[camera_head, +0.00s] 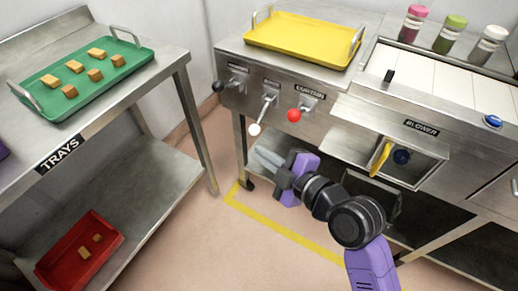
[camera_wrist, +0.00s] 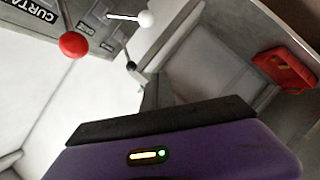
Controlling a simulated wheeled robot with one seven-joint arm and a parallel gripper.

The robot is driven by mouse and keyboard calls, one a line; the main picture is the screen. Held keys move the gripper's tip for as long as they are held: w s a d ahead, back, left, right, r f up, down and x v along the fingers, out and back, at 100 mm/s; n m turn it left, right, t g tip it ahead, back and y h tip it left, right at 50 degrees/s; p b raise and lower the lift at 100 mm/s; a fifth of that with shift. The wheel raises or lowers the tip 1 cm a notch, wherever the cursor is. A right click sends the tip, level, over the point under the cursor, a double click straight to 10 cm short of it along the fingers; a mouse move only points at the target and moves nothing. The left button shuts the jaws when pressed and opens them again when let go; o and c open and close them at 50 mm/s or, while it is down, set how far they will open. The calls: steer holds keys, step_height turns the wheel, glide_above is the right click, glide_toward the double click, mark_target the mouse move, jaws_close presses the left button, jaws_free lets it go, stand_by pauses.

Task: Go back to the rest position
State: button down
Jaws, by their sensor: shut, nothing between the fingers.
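My gripper (camera_head: 268,160) is in front of the steel machine (camera_head: 340,115), below its row of levers, at the lower middle of the head view. Its fingers are shut and empty, and it touches nothing that I can see. The red knob (camera_head: 294,115) and the white knob (camera_head: 254,129) are just above the gripper in the head view. The red knob (camera_wrist: 73,44) and white knob (camera_wrist: 148,18) also show at the upper left of the wrist view.
A yellow tray (camera_head: 300,44) lies on the machine. Floor between is clear.

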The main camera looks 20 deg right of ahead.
stand_by(0.5)
steer(key=s+d+r+m+t+h+p, duration=0.2)
steer(key=s+d+r+m+t+h, duration=0.25)
steer(key=m, duration=0.55)
steer(key=s+a+r+m+g+p, duration=0.1)
steer(key=s+p, duration=0.3)
steer(key=s, duration=0.9)
steer(key=s+r+m+g+p, duration=0.2)
steer(key=s+m+g+p, duration=0.1)
steer(key=s, duration=1.1)
steer(key=shift+a+r+y+p, duration=0.3)
steer(key=shift+a+y+p, duration=0.05)
steer(key=shift+a+p, duration=0.05)
